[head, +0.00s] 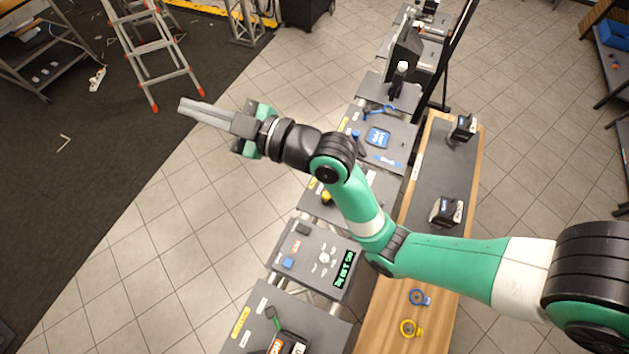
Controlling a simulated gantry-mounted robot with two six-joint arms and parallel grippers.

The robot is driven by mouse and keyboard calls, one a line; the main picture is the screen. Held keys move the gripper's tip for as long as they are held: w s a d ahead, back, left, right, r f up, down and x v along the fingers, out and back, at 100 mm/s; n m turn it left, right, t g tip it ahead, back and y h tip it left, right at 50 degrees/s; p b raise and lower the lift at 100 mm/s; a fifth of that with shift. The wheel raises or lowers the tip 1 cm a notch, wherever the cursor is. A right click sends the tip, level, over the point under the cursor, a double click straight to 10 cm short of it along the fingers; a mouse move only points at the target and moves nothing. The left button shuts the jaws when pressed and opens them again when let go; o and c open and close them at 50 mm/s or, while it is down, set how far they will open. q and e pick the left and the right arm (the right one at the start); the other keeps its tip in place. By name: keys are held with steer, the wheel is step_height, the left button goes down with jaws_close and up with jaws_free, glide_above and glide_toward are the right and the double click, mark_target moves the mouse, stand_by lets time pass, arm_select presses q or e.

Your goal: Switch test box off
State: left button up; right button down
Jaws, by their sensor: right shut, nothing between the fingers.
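My right gripper (186,107) is in the upper left of the head view, at the end of my green and white arm, which reaches in from the right. Its grey fingers are together and empty, pointing left over the floor, apart from the panels. A black box (290,343) with orange and white labels is cut off by the bottom edge. I cannot tell which is the test box, or its switch state.
A row of dark panels runs from bottom to top; one holds a blue tile (378,138). A wooden bench (385,318) beside it carries a blue ring (420,297), a yellow ring (409,328) and dark boxes. A stepladder (151,50) stands upper left. Tiled floor left is clear.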

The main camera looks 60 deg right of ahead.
steer(key=s+d+f+m+g+h, duration=0.1)
steer(key=d+f+g, duration=0.1)
steer(key=f, duration=0.6)
steer(key=s+d+f+g, duration=0.1)
steer(key=s+d+f, duration=0.1)
steer(key=f, duration=0.6)
steer(key=m+g, duration=0.3)
steer(key=g, duration=0.2)
glide_above(307, 230)
steer(key=w, duration=0.1)
step_height(307, 230, down, 18)
steer(key=s+d+f+m+g+h, duration=0.1)
steer(key=s+f+m, duration=0.2)
steer(key=s+f, duration=0.5)
steer(key=s+p, duration=0.1)
steer(key=s, duration=0.2)
steer(key=shift+d+f+g+h, duration=0.15)
steer(key=shift+f+g+h, duration=0.15)
steer(key=shift+f, duration=0.1)
steer(key=b+x, duration=0.6)
steer(key=x, duration=0.3)
steer(key=shift+w+f, duration=0.15)
steer(key=shift+f, duration=0.1)
step_height(307, 230, down, 4)
steer(key=shift+w+f+b, duration=0.15)
steer(key=shift+b, duration=0.25)
